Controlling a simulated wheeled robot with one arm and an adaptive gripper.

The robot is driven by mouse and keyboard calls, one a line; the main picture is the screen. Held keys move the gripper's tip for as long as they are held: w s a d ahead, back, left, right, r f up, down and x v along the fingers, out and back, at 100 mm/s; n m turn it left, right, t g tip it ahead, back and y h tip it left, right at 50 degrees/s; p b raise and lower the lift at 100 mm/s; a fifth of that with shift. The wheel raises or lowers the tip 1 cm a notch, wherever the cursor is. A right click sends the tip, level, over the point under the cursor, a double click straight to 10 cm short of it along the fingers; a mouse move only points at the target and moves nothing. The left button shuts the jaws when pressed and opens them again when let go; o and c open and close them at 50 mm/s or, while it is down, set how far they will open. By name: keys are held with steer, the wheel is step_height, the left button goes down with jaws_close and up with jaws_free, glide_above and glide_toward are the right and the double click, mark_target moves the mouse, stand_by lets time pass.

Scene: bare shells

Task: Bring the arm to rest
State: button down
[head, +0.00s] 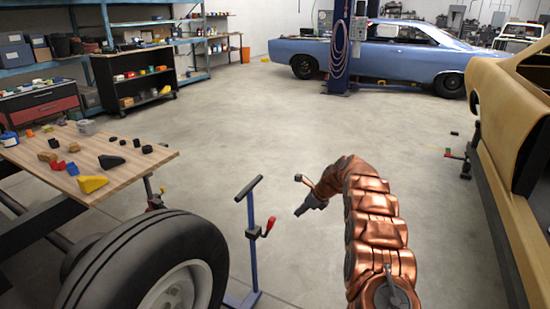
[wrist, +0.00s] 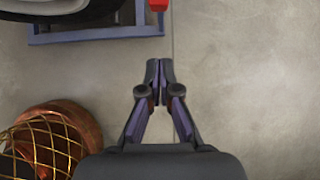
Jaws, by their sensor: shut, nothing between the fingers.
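My copper-coloured arm (head: 372,215) rises at the right of the head view and bends over to the left. My gripper (head: 302,210) hangs at its end over bare floor, to the right of a stand with a red handle. In the wrist view my gripper (wrist: 159,72) points up the picture with its two fingertips together. It is shut and nothing shows between the fingers. The concrete floor (wrist: 245,75) lies below it.
The blue stand (head: 251,235) with its red handle (head: 268,226) and a wheel (head: 150,265) stand to the left of my gripper. A wooden bench (head: 130,172) bears several small objects. A tan car body (head: 515,150) is at right. The middle floor (head: 290,125) is mostly clear.

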steer(key=s+a+r+n+g+h+p, duration=0.1)
steer(key=s+a+r+n+g+p, duration=0.15)
steer(key=s+r+n, duration=0.65)
steer(key=s+a+r+n+g+h+p, duration=0.1)
steer(key=s+a+r+n+p, duration=0.25)
steer(key=s+r, duration=1.25)
steer(key=s+d+r+n+h+p, duration=0.1)
steer(key=s+n, duration=0.3)
steer(key=s, duration=0.8)
steer(key=s+d+n+g+h+p, duration=0.1)
steer(key=s+d+n+p, duration=0.1)
steer(key=s, duration=1.1)
steer(key=s+d+r+n+g+h+p, duration=0.1)
steer(key=s+d+n, duration=0.4)
steer(key=s, duration=0.8)
steer(key=shift+r+n+h+p, duration=0.3)
steer(key=shift+n+h+p, duration=0.05)
steer(key=shift+h+p, duration=0.05)
